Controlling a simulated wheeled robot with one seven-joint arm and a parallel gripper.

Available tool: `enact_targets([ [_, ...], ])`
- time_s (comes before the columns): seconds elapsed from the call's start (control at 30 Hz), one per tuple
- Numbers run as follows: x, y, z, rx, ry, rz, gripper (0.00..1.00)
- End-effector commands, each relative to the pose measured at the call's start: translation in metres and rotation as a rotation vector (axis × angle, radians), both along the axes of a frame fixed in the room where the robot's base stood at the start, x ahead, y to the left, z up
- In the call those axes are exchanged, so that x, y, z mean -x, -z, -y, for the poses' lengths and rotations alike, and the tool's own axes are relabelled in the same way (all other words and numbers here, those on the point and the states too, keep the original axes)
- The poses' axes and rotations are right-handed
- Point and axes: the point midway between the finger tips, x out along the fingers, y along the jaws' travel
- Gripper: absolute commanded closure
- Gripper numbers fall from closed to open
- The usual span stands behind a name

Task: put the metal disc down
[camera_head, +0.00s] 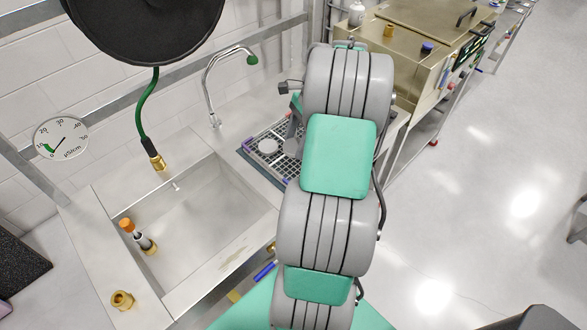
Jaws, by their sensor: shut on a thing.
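My gripper (295,128) shows only in part at the left edge of my arm, over the dark grid rack (255,155). It is shut on a grey metal disc (292,147), low over the rack; my arm partly hides the disc and the fingers. I cannot tell whether the disc touches the rack. Another pale round disc (268,146) lies on the rack just left of it.
A sink (205,225) is left of my arm, with a curved tap (212,85) behind it. A brass fitting (122,300) is on the front counter. A metal machine (420,50) stands at the back right.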

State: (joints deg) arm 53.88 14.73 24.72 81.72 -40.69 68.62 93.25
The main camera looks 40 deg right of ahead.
Motion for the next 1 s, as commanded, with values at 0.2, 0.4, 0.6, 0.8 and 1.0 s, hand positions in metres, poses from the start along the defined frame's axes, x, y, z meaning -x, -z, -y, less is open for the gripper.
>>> enact_targets([
  [0.2,0.059,-0.028,0.088,0.001,0.592,-0.028,0.93],
  [0.4,0.082,-0.036,0.110,-0.006,0.801,-0.041,0.93],
  [0.6,0.056,-0.016,0.073,-0.006,0.803,-0.043,0.93],
  [0.8,0.025,0.014,0.030,-0.008,0.805,-0.046,0.93],
  [1.0,0.009,0.048,0.009,-0.006,0.807,-0.044,0.93],
])
